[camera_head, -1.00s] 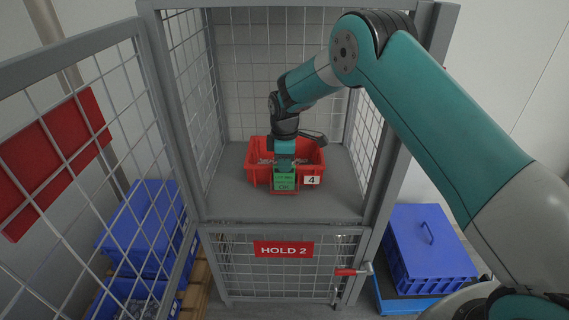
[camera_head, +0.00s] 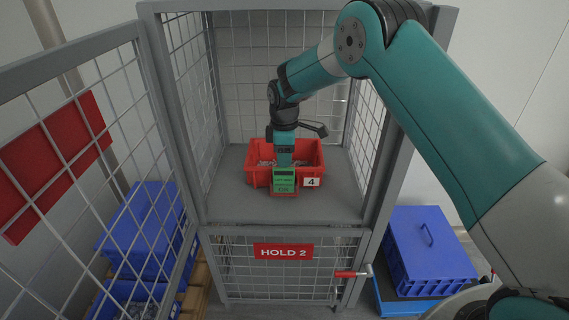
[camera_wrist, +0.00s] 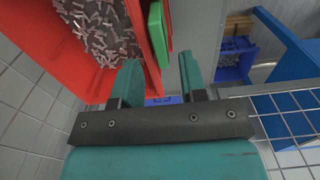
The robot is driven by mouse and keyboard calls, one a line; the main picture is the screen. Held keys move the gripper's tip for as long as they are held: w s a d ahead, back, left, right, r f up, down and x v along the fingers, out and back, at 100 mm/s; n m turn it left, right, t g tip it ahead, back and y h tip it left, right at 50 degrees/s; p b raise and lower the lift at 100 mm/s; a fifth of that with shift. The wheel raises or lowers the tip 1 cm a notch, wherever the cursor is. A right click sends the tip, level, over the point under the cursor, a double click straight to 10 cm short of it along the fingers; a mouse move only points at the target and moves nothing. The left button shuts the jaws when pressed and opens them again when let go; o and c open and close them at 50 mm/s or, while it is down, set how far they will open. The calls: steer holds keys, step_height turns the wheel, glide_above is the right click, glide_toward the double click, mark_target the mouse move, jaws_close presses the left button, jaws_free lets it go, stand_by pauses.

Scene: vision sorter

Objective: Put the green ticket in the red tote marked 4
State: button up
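The red tote (camera_head: 257,179) marked 4 on a white label (camera_head: 312,182) stands on the cage's grey shelf. The green ticket (camera_head: 284,186) stands upright at the tote's front face, with red edges around its lower part like a holder. In the wrist view the ticket (camera_wrist: 157,36) sits between the red tote wall (camera_wrist: 137,30) and a thin red strip. My gripper (camera_wrist: 161,72) is open and empty, its two fingers spread apart. The ticket lies just beyond the fingertips, between their lines. In the head view my gripper (camera_head: 284,163) is right above and behind the ticket.
The tote holds many small metal-like pieces (camera_wrist: 100,28). Mesh cage walls and posts stand close on both sides. An open mesh door (camera_head: 90,150) is at left. A HOLD 2 sign (camera_head: 283,250) hangs below the shelf. Blue crates (camera_head: 428,252) stand outside the cage.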

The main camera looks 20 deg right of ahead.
steer(key=shift+r, duration=2.05)
